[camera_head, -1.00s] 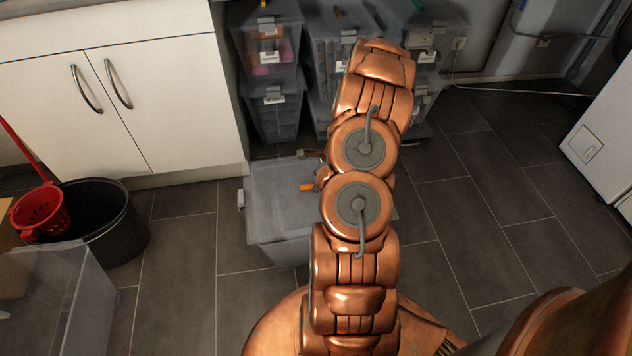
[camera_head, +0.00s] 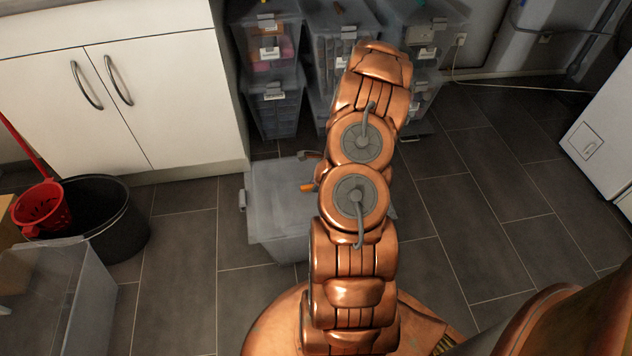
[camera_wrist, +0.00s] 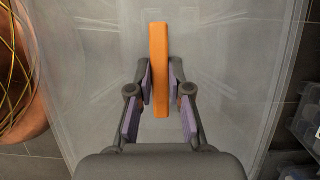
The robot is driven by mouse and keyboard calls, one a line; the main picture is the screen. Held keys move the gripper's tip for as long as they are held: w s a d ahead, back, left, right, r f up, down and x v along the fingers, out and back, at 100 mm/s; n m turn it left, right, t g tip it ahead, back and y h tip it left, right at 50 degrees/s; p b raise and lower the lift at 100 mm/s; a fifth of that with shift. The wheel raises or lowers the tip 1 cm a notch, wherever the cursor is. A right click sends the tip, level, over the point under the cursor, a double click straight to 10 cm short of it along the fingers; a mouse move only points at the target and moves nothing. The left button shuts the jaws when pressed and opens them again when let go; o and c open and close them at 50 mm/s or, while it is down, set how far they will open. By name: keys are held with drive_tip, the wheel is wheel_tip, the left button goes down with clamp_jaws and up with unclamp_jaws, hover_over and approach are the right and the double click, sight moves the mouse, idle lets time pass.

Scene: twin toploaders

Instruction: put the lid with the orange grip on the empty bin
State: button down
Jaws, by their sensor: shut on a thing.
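The lid (camera_head: 275,190) is a grey translucent sheet on top of a bin (camera_head: 278,243) on the floor in front of me, partly behind my arm. Its orange grip (camera_head: 307,187) shows just left of my arm. In the wrist view the orange grip (camera_wrist: 160,50) stands between my fingers, with the translucent lid (camera_wrist: 235,60) spread below. My gripper (camera_wrist: 161,85) is shut on the orange grip. In the head view my arm hides most of the gripper. Another clear bin (camera_head: 85,295) is cut off at the lower left; I cannot tell its contents.
A black tub (camera_head: 115,235) with a red strainer bucket (camera_head: 40,208) stands at the left by a white cabinet (camera_head: 170,110). Stacked storage bins (camera_head: 275,110) stand at the back. A white appliance (camera_head: 605,140) is at the right. Tiled floor (camera_head: 480,210) is clear right of my arm.

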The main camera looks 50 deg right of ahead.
drive_tip(key=shift+f, duration=0.25)
drive_tip(key=c, duration=1)
unclamp_jaws()
drive_tip(key=v, duration=1.2)
